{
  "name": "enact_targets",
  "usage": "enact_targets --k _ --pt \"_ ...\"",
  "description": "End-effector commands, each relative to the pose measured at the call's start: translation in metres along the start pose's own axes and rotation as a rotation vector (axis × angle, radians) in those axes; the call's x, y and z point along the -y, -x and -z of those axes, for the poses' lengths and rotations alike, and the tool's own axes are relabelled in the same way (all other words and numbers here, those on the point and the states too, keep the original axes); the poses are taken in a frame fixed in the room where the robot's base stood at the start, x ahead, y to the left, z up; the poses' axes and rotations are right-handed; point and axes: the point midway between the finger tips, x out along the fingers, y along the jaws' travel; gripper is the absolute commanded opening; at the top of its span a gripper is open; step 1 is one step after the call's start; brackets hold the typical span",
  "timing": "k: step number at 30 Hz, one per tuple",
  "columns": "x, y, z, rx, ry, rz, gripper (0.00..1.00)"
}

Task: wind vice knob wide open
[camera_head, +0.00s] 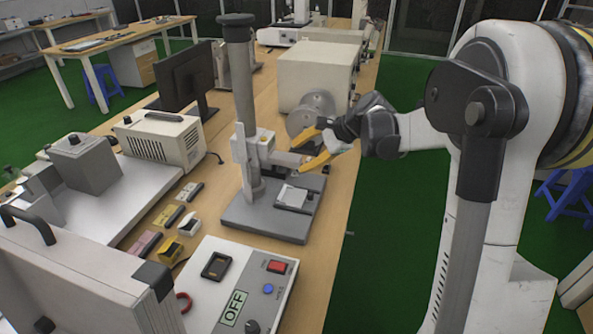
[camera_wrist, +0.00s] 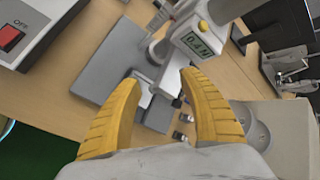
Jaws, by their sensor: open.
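My gripper (camera_head: 303,155) has two yellow fingers spread apart, with nothing held between them. It comes from the right to just beside the grey test stand (camera_head: 247,110), above the right part of its base (camera_head: 250,220). A small vice-like fixture with a pale plate (camera_head: 292,196) sits low on that base. In the wrist view my gripper (camera_wrist: 161,80) is open over the fixture area, and the stand base (camera_wrist: 100,65) shows at the upper left. Small metallic parts (camera_wrist: 180,118) lie between the fingers. I cannot tell which part is the vice knob; the fingers partly hide this area.
A digital gauge (camera_wrist: 200,40) is on the stand, close to the fingers. A beige box machine with a round disc (camera_head: 310,112) stands just behind. A control box marked OFF (camera_head: 235,290) stands in front.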

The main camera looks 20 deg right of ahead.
Motion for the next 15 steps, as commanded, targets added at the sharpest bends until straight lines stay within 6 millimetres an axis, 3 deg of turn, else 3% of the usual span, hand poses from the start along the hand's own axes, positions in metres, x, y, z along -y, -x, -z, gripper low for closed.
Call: enact_targets --k 6,15 --pt "-0.022 0.020 -0.041 -0.064 0.192 -0.050 0.50" --pt "-0.048 0.039 -0.073 -0.125 0.388 -0.100 0.50"
